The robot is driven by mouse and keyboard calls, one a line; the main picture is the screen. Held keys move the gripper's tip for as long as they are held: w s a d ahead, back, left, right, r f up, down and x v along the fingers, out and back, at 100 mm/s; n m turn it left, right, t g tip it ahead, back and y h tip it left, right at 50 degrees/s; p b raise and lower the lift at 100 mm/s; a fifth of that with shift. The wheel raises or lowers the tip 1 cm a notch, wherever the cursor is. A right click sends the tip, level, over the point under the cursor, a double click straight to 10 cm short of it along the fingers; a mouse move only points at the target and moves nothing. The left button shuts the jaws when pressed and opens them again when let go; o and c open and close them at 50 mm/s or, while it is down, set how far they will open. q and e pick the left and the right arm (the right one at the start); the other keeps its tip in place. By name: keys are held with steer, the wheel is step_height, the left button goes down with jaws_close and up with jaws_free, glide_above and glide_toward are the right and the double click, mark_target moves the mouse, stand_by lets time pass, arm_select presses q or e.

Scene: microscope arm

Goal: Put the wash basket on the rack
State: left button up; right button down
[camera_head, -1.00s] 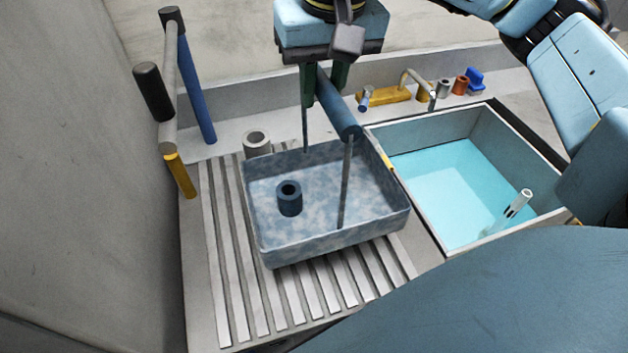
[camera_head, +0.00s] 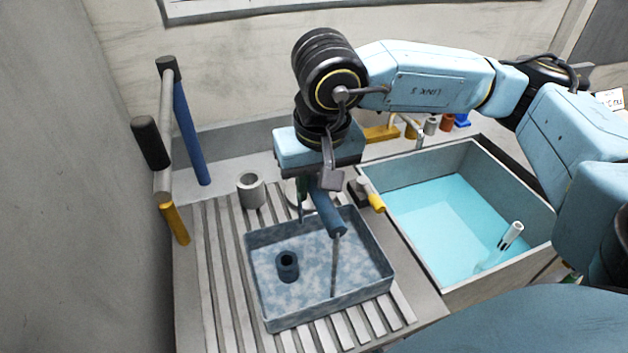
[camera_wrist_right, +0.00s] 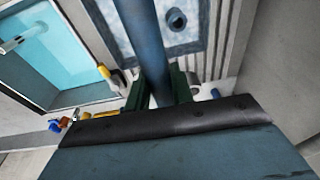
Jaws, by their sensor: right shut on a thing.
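The wash basket (camera_head: 350,290) is a mottled blue-grey open tray with thin upright rods and a blue bar handle (camera_head: 328,212). A dark blue hollow cylinder (camera_head: 287,267) stands inside it. The basket is over the ribbed grey rack (camera_head: 222,300); whether its underside touches the ribs I cannot tell. My right gripper (camera_head: 314,192) is shut on the handle, above the basket's back part. In the right wrist view the handle (camera_wrist_right: 140,35) runs between the green fingers (camera_wrist_right: 162,88), with part of the basket (camera_wrist_right: 205,30) beyond. My left gripper is out of view.
A sink of blue water (camera_head: 440,220) with a white tube (camera_head: 512,232) is on the right. A grey hollow cylinder (camera_head: 251,190) stands behind the basket. A post frame with a blue leg (camera_head: 192,130) stands at the left. A yellow-tipped part (camera_head: 376,203) is near the sink edge.

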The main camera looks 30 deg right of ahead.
steer(key=c, duration=1.2)
jaws_free()
step_height(320, 180, up, 12)
steer(key=s, duration=0.2)
